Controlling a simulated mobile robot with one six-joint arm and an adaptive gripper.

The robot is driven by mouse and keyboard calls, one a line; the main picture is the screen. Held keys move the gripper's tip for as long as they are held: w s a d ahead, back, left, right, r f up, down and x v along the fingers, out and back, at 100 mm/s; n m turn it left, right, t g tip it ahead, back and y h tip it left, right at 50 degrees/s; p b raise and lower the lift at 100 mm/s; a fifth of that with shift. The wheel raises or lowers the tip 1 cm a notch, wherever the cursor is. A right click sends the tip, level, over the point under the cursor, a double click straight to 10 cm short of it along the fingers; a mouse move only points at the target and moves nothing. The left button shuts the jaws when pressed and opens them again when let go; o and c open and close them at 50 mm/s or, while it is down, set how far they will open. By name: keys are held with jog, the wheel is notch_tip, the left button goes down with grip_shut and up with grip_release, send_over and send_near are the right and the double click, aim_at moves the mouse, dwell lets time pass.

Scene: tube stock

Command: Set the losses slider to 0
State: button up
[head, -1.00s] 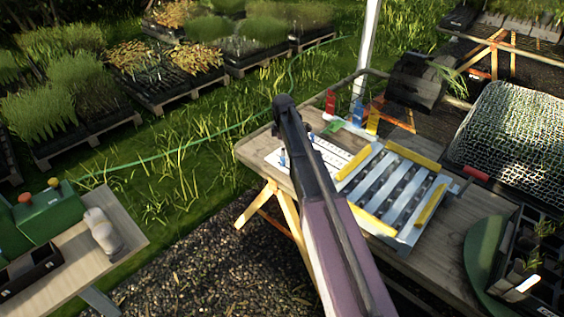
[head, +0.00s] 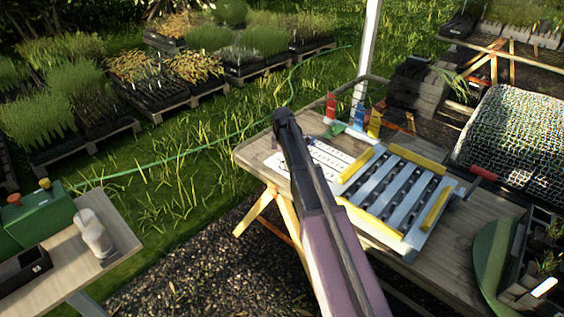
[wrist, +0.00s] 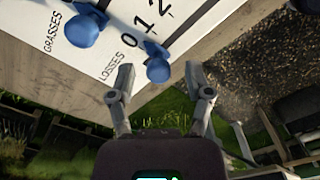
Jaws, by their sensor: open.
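The white slider board (wrist: 110,28) fills the upper left of the wrist view, with printed labels GRASSES and LOSSES. Beside LOSSES are the figures 0, 1 and 2. A blue losses knob (wrist: 157,67) stands by that row near the board's edge; its exact setting I cannot tell. A second blue knob (wrist: 84,27) sits by GRASSES. My gripper (wrist: 159,76) is open, with one finger on each side of the losses knob in the picture; contact is not clear. In the head view the board (head: 329,157) lies on the wooden table, and my arm hides the gripper.
A metal rack with yellow bars (head: 440,205) lies right of the board on the table (head: 470,235). A side table (head: 105,215) with a green box (head: 40,217) is at left. Grass and gravel lie between.

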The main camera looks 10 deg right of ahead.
grip_shut()
jog(key=shift+w+a, duration=0.45)
jog(key=shift+w, duration=0.1)
grip_release()
jog(key=shift+r, duration=0.1)
